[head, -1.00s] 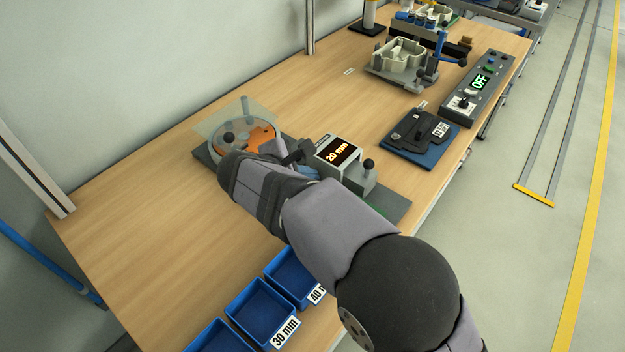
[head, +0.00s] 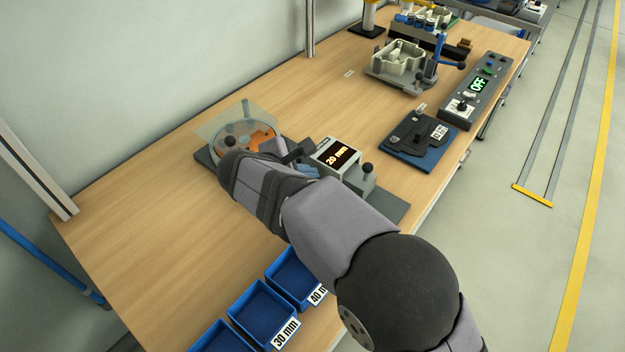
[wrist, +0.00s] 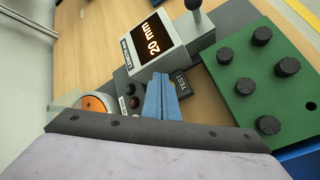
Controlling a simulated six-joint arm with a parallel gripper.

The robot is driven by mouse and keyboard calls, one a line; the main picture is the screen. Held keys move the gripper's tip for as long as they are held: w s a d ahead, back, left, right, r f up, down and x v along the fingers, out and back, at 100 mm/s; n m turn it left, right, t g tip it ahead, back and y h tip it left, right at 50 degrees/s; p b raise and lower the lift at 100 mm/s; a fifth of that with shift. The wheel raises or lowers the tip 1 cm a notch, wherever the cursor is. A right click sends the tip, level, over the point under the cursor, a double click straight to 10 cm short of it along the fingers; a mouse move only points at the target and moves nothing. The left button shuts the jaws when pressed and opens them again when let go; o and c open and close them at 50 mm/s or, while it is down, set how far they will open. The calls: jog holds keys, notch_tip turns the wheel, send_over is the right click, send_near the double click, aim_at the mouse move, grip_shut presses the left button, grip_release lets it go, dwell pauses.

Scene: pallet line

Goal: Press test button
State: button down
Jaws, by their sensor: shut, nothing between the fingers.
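The tester has a grey display box reading "20 mm" (head: 336,157); the box also shows in the wrist view (wrist: 158,43). A black label plate marked "TEST" (wrist: 182,82) sits below the box in the wrist view. My gripper (wrist: 160,84) has blue fingers closed together, with nothing between them. Its tips are beside the TEST label, close under the display box. The test button itself is not clearly seen and may be hidden behind the fingers; I cannot tell whether they touch it. In the head view my arm hides most of the gripper.
A ball-topped lever (head: 367,169) stands beside the display. A clear guard (head: 232,119) covers an orange part at the left. A green block with several black knobs (wrist: 262,75) is close at right in the wrist view. Blue bins (head: 262,310) stand at the front edge.

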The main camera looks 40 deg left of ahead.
dwell(0.3)
notch_tip(320, 180, up, 5)
jog(key=p, duration=0.4)
dwell(0.9)
